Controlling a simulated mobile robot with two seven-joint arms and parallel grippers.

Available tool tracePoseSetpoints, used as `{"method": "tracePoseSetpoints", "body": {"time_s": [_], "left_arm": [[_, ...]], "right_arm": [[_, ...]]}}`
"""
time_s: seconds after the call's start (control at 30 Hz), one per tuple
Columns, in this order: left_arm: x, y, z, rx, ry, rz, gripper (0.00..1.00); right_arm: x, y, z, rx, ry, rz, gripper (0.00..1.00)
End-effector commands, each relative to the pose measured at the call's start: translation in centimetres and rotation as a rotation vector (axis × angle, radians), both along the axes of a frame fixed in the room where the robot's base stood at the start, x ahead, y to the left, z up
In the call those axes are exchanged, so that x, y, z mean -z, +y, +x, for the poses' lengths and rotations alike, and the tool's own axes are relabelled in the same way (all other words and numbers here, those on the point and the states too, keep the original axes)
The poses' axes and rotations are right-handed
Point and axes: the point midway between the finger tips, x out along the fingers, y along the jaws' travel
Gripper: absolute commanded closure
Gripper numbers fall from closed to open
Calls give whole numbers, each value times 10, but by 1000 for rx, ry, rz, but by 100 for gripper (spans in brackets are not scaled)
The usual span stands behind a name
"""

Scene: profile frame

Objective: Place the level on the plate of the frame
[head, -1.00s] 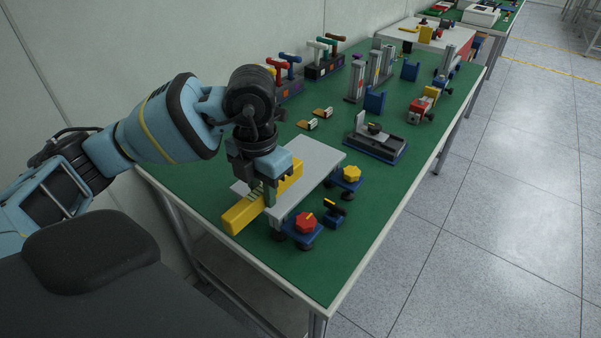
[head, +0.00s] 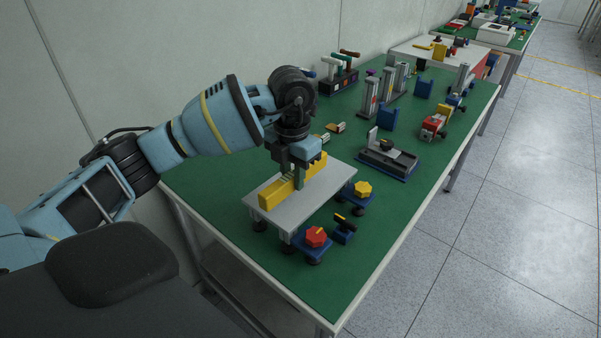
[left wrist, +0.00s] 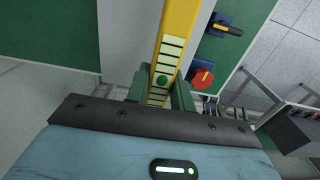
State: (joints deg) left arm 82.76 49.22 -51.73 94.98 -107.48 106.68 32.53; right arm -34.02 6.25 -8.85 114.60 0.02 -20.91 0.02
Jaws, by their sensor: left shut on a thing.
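The yellow level (head: 275,194) is a long bar over the grey plate of the frame (head: 305,210). My left gripper (head: 298,182) points down and is shut on the level near its middle. The level lies within the plate's outline in the head view; I cannot tell whether it touches the plate. In the left wrist view the level (left wrist: 185,25) runs up between the fingers, with a pale marked strip and a green round spot. The plate stands on dark feet, with a red knob (head: 316,236) and a yellow knob (head: 362,189) beside it. My right gripper is not in view.
The green table (head: 345,270) has a clear front right corner. A blue block with a black and yellow handle (head: 343,228) stands near the knobs. A grey fixture on a blue base (head: 388,158) stands behind. Several other devices stand farther back.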

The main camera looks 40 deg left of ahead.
Motion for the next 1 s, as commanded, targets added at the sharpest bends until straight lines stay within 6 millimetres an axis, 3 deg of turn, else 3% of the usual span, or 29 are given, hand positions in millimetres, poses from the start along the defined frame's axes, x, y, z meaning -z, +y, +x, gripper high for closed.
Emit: {"method": "tracePoseSetpoints", "body": {"time_s": [0.2,0.33,0.73,1.0], "left_arm": [[3,10,33,-2,-2,-1,100],[4,14,43,0,-1,-1,100],[5,17,53,-1,-1,0,100],[38,17,52,0,-2,1,100]], "right_arm": [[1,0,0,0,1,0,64],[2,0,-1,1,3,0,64],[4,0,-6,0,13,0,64],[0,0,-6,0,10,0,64]]}}
